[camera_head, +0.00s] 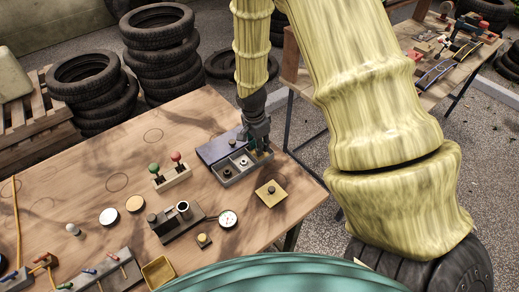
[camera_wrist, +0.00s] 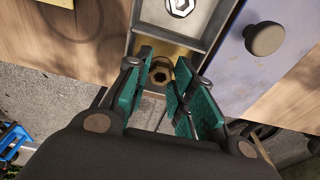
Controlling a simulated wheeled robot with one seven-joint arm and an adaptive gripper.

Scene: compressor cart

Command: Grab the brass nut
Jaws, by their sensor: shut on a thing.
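The brass nut (camera_wrist: 160,72) shows in the wrist view between the green pads of my gripper (camera_wrist: 165,62), in the end compartment with a yellowish floor. My gripper is shut on it, and the pads hide part of its sides. In the head view my gripper (camera_head: 259,143) points down into the right end of the grey divided tray (camera_head: 233,181). The nut is hidden there by the fingers. In the wrist view a pale hexagonal nut (camera_wrist: 181,6) lies in the neighbouring compartment.
A purple-blue lid with a dark knob (camera_wrist: 265,38) lies beside the tray. A yellow square plate (camera_head: 270,193), a dial gauge (camera_head: 228,219) and a block with red and green knobs (camera_head: 172,180) stand near. The table's right edge is close to the tray.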

